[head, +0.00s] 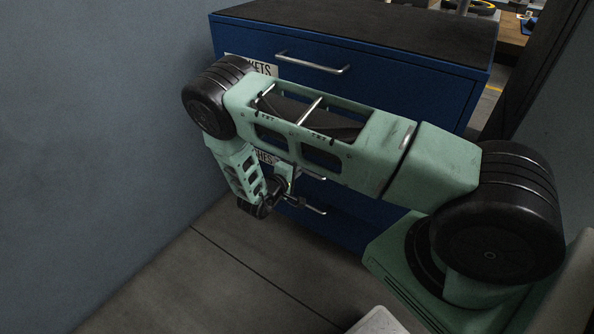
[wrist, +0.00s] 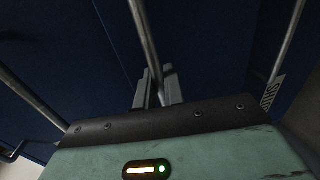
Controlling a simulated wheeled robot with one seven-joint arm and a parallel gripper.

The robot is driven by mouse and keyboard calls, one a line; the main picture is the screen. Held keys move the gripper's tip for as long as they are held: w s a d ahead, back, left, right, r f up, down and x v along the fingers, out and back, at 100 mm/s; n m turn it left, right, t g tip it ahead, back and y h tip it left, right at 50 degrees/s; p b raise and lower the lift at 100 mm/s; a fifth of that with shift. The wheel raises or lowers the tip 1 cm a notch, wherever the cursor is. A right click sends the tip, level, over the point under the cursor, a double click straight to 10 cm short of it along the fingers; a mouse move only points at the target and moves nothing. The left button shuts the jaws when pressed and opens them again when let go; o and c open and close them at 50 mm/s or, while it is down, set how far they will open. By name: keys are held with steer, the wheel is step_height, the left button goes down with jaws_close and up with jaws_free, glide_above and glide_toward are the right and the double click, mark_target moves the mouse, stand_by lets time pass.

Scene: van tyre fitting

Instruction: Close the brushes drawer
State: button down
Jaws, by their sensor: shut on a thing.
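A blue drawer cabinet (head: 400,90) stands against the wall, with silver bar handles on its front. A label ending in "HES" (head: 264,157) shows partly behind my arm, and one ending in "SHES" appears in the wrist view (wrist: 272,93), beside the right-hand bar. My gripper (head: 292,200) is low at the cabinet front. In the wrist view, its fingers (wrist: 155,88) are shut on the middle bar handle (wrist: 144,35). My arm covers much of the front. I cannot tell how far out the drawer stands, or surely which drawer the held handle belongs to.
The top drawer has its own handle (head: 312,64) and a label ending in "KETS" (head: 262,66). A grey-blue wall (head: 90,120) is close on the left. The floor (head: 210,270) in front of the cabinet is clear. A wooden bench (head: 512,30) shows at the back right.

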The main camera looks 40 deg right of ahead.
steer(key=shift+r+x, duration=0.15)
steer(key=shift+x, duration=0.7)
steer(key=shift+r+x, duration=0.2)
steer(key=shift+x, duration=0.65)
steer(key=c, duration=1.6)
jaws_free()
steer(key=shift+w+d, duration=0.1)
steer(key=shift+d, duration=0.05)
steer(key=v, duration=1.7)
steer(key=shift+a+p, duration=0.25)
steer(key=shift+p, duration=0.1)
